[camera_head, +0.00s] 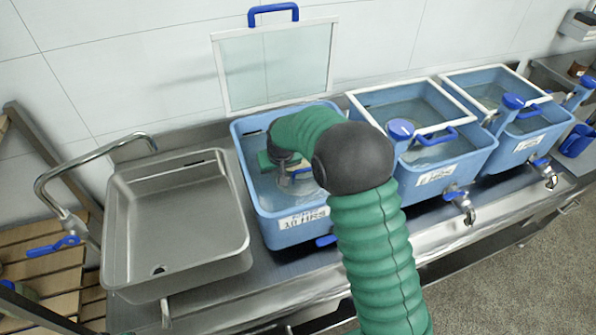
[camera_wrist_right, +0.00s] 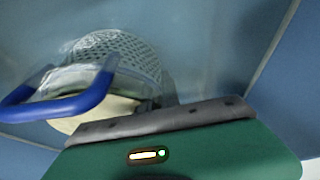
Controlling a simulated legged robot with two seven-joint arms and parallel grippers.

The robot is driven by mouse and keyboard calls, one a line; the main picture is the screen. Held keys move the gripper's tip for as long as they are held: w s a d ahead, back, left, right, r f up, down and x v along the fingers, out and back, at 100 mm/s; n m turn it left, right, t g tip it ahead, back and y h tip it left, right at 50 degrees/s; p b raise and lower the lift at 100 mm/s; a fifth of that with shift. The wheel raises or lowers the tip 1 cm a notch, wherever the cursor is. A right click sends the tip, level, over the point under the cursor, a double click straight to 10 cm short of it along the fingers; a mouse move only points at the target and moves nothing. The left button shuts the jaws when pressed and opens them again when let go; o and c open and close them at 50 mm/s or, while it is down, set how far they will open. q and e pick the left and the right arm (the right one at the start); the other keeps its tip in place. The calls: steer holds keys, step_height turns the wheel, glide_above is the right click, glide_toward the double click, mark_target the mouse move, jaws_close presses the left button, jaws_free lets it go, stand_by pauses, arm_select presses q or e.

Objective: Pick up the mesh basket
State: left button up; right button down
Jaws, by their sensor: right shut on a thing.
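The mesh basket (camera_wrist_right: 122,52) shows in the right wrist view as a pale, perforated round body with a blue handle (camera_wrist_right: 62,105) at its near left. It sits low in the first blue tank (camera_head: 290,232), and in the head view my arm mostly hides it. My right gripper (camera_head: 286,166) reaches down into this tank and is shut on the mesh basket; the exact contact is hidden. One green finger with a grey edge shows in the wrist view. My left gripper is not in view.
A clear lid (camera_head: 277,68) with a blue handle stands upright behind the first tank. Two more blue tanks, the middle one (camera_head: 440,178) and the far-right one (camera_head: 530,145), stand to the right with taps. An empty steel sink (camera_head: 180,225) with a faucet (camera_head: 95,155) is on the left.

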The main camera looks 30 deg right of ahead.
steer(key=shift+r, duration=0.1)
stand_by(0.7)
step_height(320, 180, up, 22)
steer(key=p, duration=1.1)
steer(key=shift+p, duration=0.4)
steer(key=shift+w+d, duration=0.1)
